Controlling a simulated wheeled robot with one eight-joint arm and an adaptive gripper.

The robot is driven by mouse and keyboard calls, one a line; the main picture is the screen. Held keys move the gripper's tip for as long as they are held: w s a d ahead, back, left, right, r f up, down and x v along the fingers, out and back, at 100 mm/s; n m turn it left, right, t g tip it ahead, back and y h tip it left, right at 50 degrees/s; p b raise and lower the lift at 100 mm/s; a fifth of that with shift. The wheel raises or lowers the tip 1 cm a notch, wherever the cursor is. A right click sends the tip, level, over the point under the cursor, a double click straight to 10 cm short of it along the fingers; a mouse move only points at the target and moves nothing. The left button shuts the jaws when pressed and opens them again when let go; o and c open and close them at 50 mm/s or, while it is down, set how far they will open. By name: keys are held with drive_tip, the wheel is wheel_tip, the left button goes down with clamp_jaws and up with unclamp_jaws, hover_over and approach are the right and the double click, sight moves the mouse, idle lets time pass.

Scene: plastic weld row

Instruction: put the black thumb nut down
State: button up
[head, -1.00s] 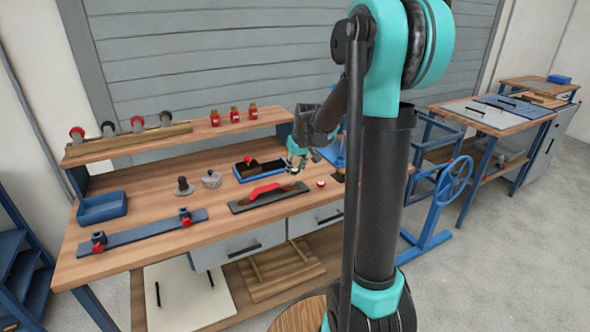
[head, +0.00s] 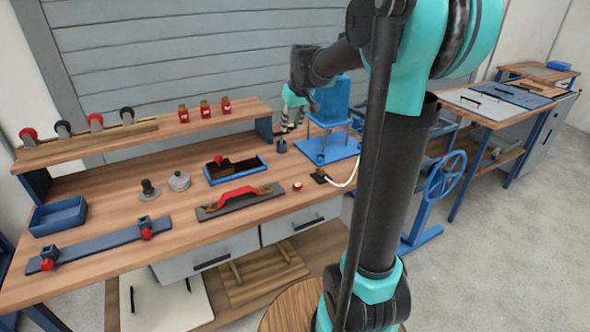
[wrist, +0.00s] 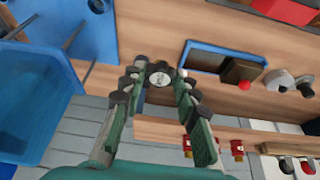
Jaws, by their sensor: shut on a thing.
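The black thumb nut (wrist: 160,73) shows in the wrist view as a dark round piece with a greyish centre, between the fingertips. My gripper (wrist: 160,80) is shut on it, its two dark green fingers spread either side. In the head view my gripper (head: 291,125) points down over the back of the bench, just left of a blue stand (head: 332,97). A small dark piece (head: 281,146) shows just below the fingertips there; I cannot tell whether it stands on the bench or is held.
The wooden bench (head: 120,222) has a raised back shelf with red jars (head: 204,107). The stand's blue base plate (head: 340,147) is close on the right. Bare wood lies between tray and plate.

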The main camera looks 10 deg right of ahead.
sight(290, 174)
wheel_tip(290, 174, down, 18)
drive_tip(key=shift+f, duration=0.2)
idle(0.4)
drive_tip(key=o, duration=1.1)
drive_tip(key=shift+f, duration=0.1)
drive_tip(key=shift+c, duration=0.2)
drive_tip(key=v, duration=1.2)
drive_tip(key=s+d+f+m, duration=0.1)
drive_tip(key=s+f, duration=0.3)
drive_tip(key=s, duration=0.4)
drive_tip(key=s+f+m, duration=0.1)
drive_tip(key=s+f, duration=0.2)
drive_tip(key=s, duration=0.6)
drive_tip(key=s+d+f+m+h, duration=0.1)
drive_tip(key=s+f, duration=0.3)
drive_tip(key=s, duration=0.4)
drive_tip(key=shift+s+d+f, duration=0.25)
drive_tip(key=shift+d+f, duration=0.05)
drive_tip(key=shift+d, duration=0.05)
